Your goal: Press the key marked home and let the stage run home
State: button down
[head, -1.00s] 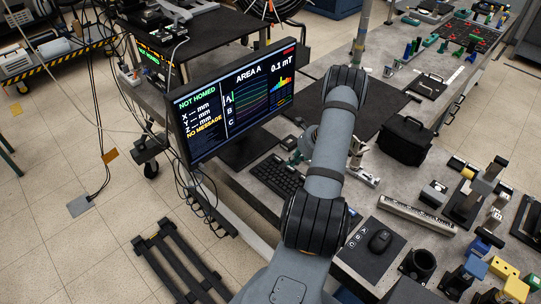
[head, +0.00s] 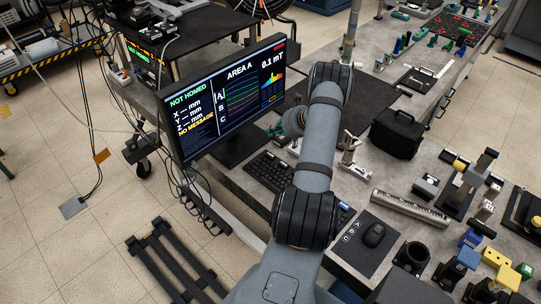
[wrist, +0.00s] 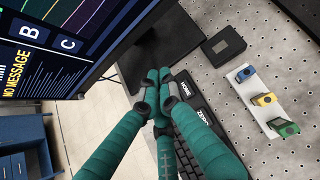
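The key marked HOME (wrist: 186,89) is on a dark keypad beside the key marked ZERO (wrist: 203,117) in the wrist view. My gripper (wrist: 159,76) has teal fingers with their tips drawn together, empty, just left of the HOME key in the picture. I cannot tell whether they touch anything. The stage cannot be made out for certain.
A black keyboard (head: 268,171) lies below the monitor, close to my arm.

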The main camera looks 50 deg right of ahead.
aim_at(273, 155)
notch_tip(273, 155, down, 8)
jog(key=b, duration=0.6)
jog(key=shift+f, duration=0.35)
jog(key=shift+b, duration=0.35)
dwell(0.7)
jog(key=shift+f+b, duration=0.4)
jog(key=shift+b, duration=0.05)
